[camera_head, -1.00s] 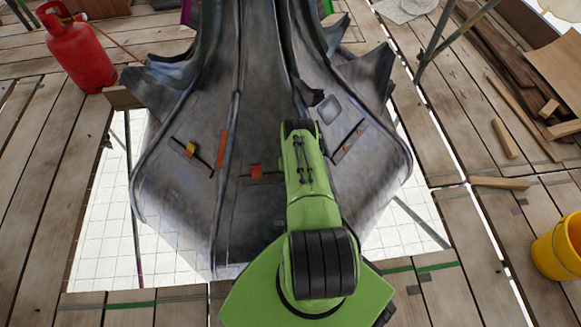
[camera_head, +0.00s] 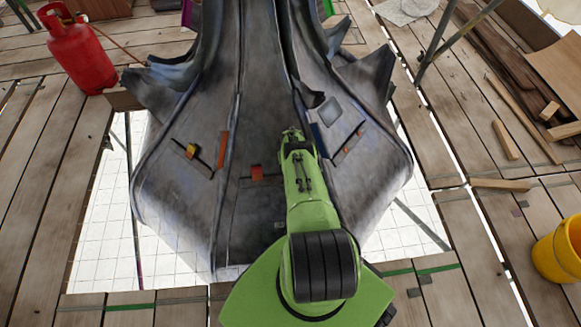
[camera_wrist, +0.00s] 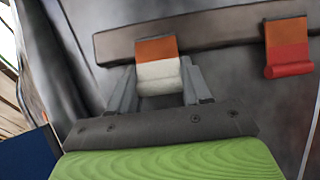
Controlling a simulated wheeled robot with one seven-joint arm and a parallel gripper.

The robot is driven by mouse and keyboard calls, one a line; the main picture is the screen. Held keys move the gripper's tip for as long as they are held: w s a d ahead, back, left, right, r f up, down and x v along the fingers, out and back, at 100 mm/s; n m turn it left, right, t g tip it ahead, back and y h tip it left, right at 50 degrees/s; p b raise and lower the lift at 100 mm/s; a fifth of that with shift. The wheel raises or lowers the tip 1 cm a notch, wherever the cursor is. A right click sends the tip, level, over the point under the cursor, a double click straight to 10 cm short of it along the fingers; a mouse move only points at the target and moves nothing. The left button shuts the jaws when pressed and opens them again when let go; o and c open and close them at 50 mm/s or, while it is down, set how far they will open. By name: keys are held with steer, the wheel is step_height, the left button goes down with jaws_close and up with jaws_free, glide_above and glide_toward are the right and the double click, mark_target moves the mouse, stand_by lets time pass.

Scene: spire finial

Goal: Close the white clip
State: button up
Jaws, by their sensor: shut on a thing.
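The white clip (camera_wrist: 158,76) is in the wrist view, left of the middle, on a dark horizontal strip (camera_wrist: 215,38). Its upper part is orange and its lower, rolled lip is white. My gripper (camera_wrist: 160,86) has one grey finger on each side of the white lip and is shut on it. In the head view my arm's end (camera_head: 293,140) is against the dark metal spire (camera_head: 275,215), and the white clip cannot be made out there.
An orange and red clip (camera_wrist: 287,50) is on the same strip to the right. The spire carries a yellow piece (camera_head: 191,150) and orange strips (camera_head: 222,149). A red gas bottle (camera_head: 77,50) and yellow bucket (camera_head: 560,247) stand on planks to the sides.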

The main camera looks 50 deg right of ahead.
steer(key=o, duration=1.1)
steer(key=shift+c, duration=0.2)
step_height(320, 180, up, 16)
steer(key=s+a+p, duration=0.1)
steer(key=p, duration=0.8)
steer(key=shift+s+a+p, duration=0.15)
steer(key=shift+s+p, duration=0.15)
steer(key=shift+a+f, duration=0.1)
steer(key=shift+f, duration=0.1)
